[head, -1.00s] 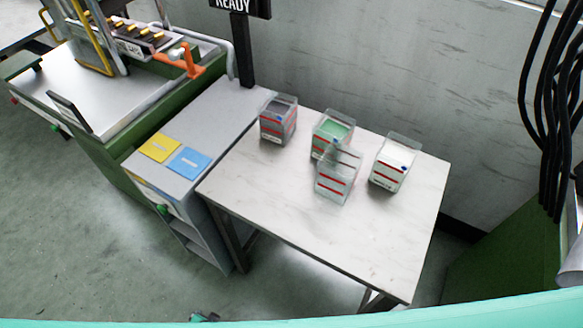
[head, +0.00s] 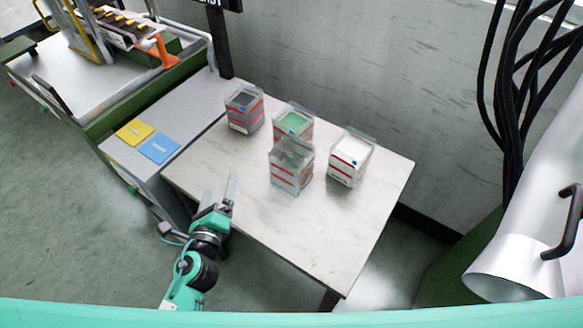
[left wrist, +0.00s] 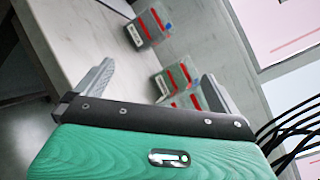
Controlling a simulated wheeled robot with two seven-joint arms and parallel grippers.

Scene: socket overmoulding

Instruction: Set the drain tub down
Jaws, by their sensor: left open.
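Several clear tubs with red-striped labels stand on the pale table. One holds dark grey material (head: 243,110), one green (head: 293,125), one white (head: 350,160). A see-through tub (head: 291,168) in front of the green one looks empty; I cannot read which is the drain tub. My left gripper (head: 222,192) is open and empty over the table's near left edge, left of and nearer than the see-through tub. In the left wrist view my spread fingers (left wrist: 155,72) frame the table, with labelled tubs (left wrist: 150,27) beyond. My right gripper is not visible.
The white table (head: 300,225) is clear in front of the tubs. A grey cabinet with a yellow card (head: 134,132) and a blue card (head: 160,149) adjoins its left side. Black cables (head: 500,110) hang at the right, near a silver cylindrical part (head: 520,240).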

